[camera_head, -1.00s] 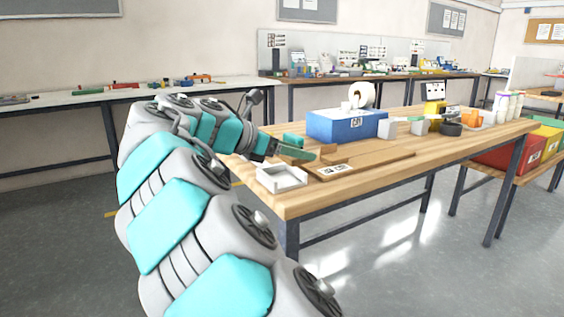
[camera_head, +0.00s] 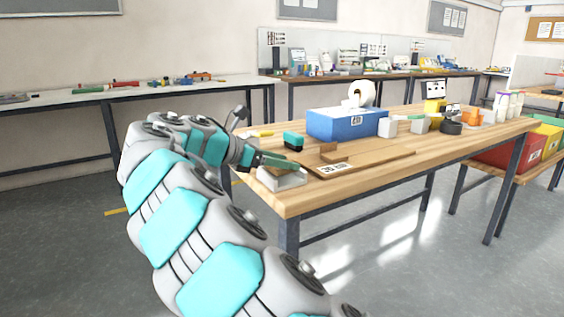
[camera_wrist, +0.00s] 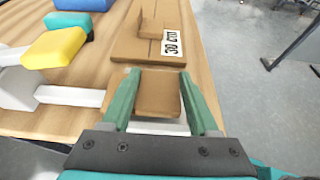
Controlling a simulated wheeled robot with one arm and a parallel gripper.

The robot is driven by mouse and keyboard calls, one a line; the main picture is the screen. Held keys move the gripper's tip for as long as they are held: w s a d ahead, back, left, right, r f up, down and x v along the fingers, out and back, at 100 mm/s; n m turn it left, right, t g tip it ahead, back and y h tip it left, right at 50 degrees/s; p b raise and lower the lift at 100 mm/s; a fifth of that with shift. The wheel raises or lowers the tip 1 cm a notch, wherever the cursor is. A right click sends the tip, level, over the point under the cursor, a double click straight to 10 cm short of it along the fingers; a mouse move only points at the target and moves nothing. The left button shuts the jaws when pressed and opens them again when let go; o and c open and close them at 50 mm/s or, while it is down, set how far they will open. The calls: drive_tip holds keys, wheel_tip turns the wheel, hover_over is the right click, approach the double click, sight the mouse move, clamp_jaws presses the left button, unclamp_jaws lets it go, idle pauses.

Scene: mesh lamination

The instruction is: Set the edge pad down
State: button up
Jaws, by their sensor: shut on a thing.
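The edge pad is a small brown block (camera_wrist: 158,93) held between the two green fingers of my gripper (camera_wrist: 162,100) in the wrist view. In the head view my gripper (camera_head: 282,161) is low over a shallow white tray (camera_head: 284,183) near the front left corner of the wooden table. The brown pad is at or just above this tray, and the fingers partly cover it. A strip of the white tray (camera_wrist: 160,128) shows under the pad in the wrist view. I cannot tell whether the pad touches the tray floor.
A brown board (camera_head: 375,165) with a label and an upright brown block (camera_head: 333,153) lies just right of the tray. A teal and black block (camera_head: 293,140) and a blue box (camera_head: 346,125) stand behind. The table's front edge is close to the tray.

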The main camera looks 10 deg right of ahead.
drive_tip(key=shift+f, duration=0.55)
drive_tip(key=o, duration=1.3)
drive_tip(key=shift+o, duration=0.2)
drive_tip(key=shift+r, duration=0.45)
drive_tip(key=p+v, duration=0.2)
drive_tip(key=v, duration=1)
drive_tip(key=shift+r, duration=0.2)
